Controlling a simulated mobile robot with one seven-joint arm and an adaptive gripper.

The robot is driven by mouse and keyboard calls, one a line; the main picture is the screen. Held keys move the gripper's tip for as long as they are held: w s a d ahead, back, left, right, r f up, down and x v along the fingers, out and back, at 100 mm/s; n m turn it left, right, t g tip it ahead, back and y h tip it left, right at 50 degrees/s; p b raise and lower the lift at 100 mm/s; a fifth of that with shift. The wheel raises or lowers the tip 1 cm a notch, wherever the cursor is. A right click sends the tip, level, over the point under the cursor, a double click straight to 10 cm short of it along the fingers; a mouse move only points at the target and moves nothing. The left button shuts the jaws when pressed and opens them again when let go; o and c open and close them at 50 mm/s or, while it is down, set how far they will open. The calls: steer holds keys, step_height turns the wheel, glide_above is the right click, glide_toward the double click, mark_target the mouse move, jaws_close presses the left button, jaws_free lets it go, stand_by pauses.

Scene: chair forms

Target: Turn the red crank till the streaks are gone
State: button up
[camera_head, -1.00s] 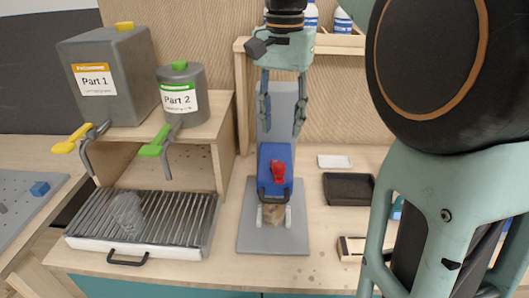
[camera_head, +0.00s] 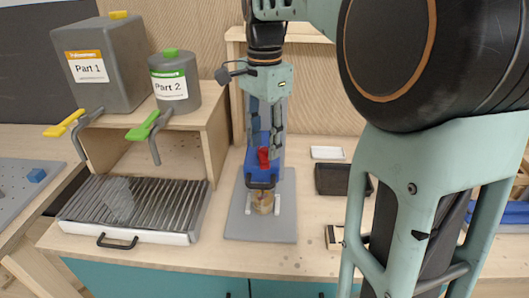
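The red crank (camera_head: 264,157) sits on the front of the blue mixer head (camera_head: 261,173), which is mounted on a grey stand (camera_head: 284,205). Below the head stands a small cup (camera_head: 263,202) with tan, streaky contents; the streaks are too small to judge well. My gripper (camera_head: 266,150) points down from above, with its fingers apart at either side of the blue head's upper part, near the crank. It is open, and I cannot tell whether a finger touches the crank.
At left, a Part 1 canister (camera_head: 100,65) and a Part 2 canister (camera_head: 174,82) stand on a wooden shelf above a slatted drain tray (camera_head: 185,205). A black tray (camera_head: 338,180) and a white dish (camera_head: 327,153) lie right of the stand. My arm covers the right side.

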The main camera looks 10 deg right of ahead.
steer(key=shift+f, duration=1.4)
steer(key=shift+c, duration=0.5)
jaws_close()
